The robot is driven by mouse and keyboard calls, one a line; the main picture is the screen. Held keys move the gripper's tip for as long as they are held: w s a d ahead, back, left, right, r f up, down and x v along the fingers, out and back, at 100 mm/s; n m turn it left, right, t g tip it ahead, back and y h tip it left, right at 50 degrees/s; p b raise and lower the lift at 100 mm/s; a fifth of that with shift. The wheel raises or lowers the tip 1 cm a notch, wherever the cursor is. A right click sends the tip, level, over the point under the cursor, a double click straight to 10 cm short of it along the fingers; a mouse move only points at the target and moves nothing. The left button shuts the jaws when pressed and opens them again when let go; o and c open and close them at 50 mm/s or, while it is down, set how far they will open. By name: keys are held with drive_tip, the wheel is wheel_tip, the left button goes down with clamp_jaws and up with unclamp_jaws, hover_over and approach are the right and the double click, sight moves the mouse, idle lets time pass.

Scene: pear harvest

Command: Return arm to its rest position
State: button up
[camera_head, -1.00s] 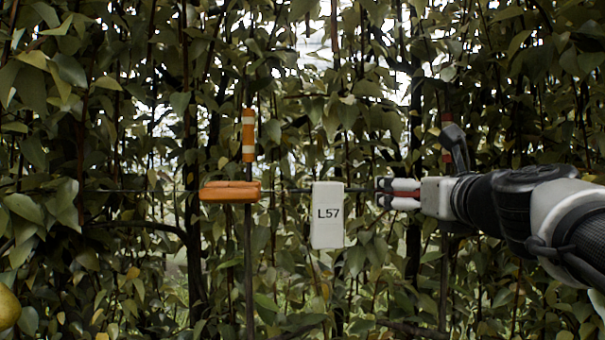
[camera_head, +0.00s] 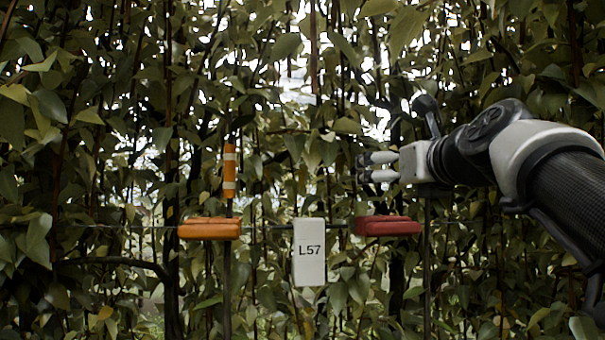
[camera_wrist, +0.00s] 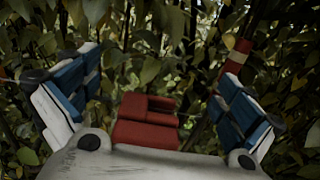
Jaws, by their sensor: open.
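My gripper (camera_head: 366,168) is at the right of the head view, pointing left, its two fingers apart with nothing between them. It stands just above a red block (camera_head: 389,226) with a visible gap. In the wrist view my gripper (camera_wrist: 155,92) has its blue-padded fingers spread wide at left and right. The red block (camera_wrist: 146,123) shows beyond the palm edge, between the fingers in the picture. My arm reaches in from the right edge. No pear is in view.
A wire runs across the foliage. On it are an orange block (camera_head: 209,228) and a white tag marked L57 (camera_head: 310,252). An orange-and-white banded post (camera_head: 229,172) stands at left. A red banded post (camera_wrist: 237,62) shows in the wrist view. Dense leaves surround the arm.

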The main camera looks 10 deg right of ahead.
drive_tip(key=s+a+f+n+g, duration=0.2)
drive_tip(key=s+a+f+n, duration=0.15)
drive_tip(key=f+n, duration=0.35)
drive_tip(key=s+a+f+n+g, duration=0.2)
drive_tip(key=s+f+n, duration=0.25)
drive_tip(key=f, duration=0.55)
drive_tip(key=s+a+f+n+g, duration=0.3)
drive_tip(key=f+n, duration=0.4)
drive_tip(key=f, duration=0.1)
drive_tip(key=s+f+n+g, duration=0.3)
drive_tip(key=s+f+n, duration=0.6)
drive_tip(key=f, duration=0.3)
drive_tip(key=s+f+n+g, duration=0.3)
drive_tip(key=s+f+n, duration=0.65)
drive_tip(key=f, duration=0.25)
wheel_tip(320, 180, down, 24)
drive_tip(key=s+m+b, duration=0.1)
drive_tip(key=b, duration=2.1)
drive_tip(key=shift+s+a+h, duration=0.25)
drive_tip(key=shift+a+h, duration=0.05)
